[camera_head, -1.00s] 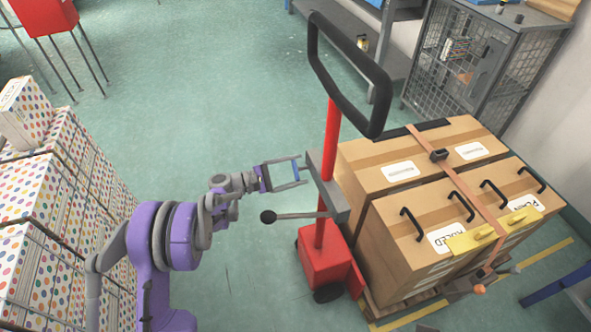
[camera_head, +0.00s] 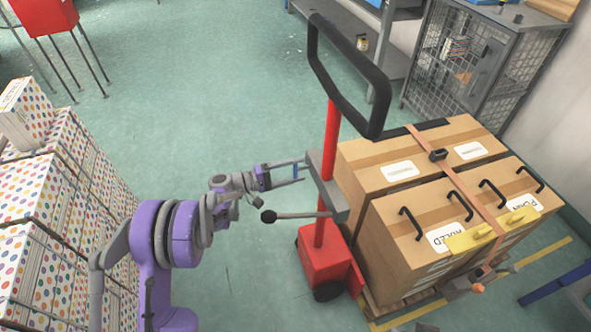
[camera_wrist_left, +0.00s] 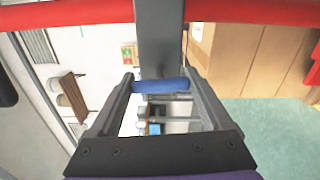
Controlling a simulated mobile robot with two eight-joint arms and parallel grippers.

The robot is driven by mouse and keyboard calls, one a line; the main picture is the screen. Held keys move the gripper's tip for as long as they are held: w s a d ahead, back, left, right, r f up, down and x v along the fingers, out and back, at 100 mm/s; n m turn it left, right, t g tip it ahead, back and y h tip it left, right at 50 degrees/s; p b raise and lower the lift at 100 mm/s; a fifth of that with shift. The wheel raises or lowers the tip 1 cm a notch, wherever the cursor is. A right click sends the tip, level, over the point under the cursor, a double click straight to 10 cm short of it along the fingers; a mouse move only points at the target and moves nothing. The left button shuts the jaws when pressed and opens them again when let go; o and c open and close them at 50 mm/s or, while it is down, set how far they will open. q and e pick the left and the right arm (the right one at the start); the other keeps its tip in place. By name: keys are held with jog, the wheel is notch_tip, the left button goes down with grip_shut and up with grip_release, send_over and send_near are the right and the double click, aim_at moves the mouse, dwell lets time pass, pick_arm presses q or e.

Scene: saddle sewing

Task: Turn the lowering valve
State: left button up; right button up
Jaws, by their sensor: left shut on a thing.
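The red pallet jack (camera_head: 326,262) stands in the middle of the head view, with a grey block (camera_head: 328,192) on its mast. A small blue bar (camera_head: 296,170) sits at the left side of this block; I take it as the lowering valve's handle. My left gripper (camera_head: 301,171) is shut on the bar. In the left wrist view the blue bar (camera_wrist_left: 161,85) lies crosswise between the fingertips, in front of a grey post (camera_wrist_left: 159,40). A grey lever with a black ball knob (camera_head: 268,216) sticks out lower down. My right gripper is not in view.
A black loop handle (camera_head: 377,90) tops the mast. Strapped cardboard boxes (camera_head: 400,175) on a pallet stand right of the jack. Dotted cartons (camera_head: 60,200) in a wire rack stand at the left. The green floor between is mostly clear.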

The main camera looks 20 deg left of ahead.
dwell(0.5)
pick_arm(q)
jog(key=o, duration=1.2)
jog(key=shift+c, duration=0.2)
jog(key=shift+a, duration=0.15)
jog(key=p+v, duration=0.1)
jog(key=v, duration=0.9)
jog(key=shift+s+a, duration=0.25)
jog(key=shift+s, duration=0.05)
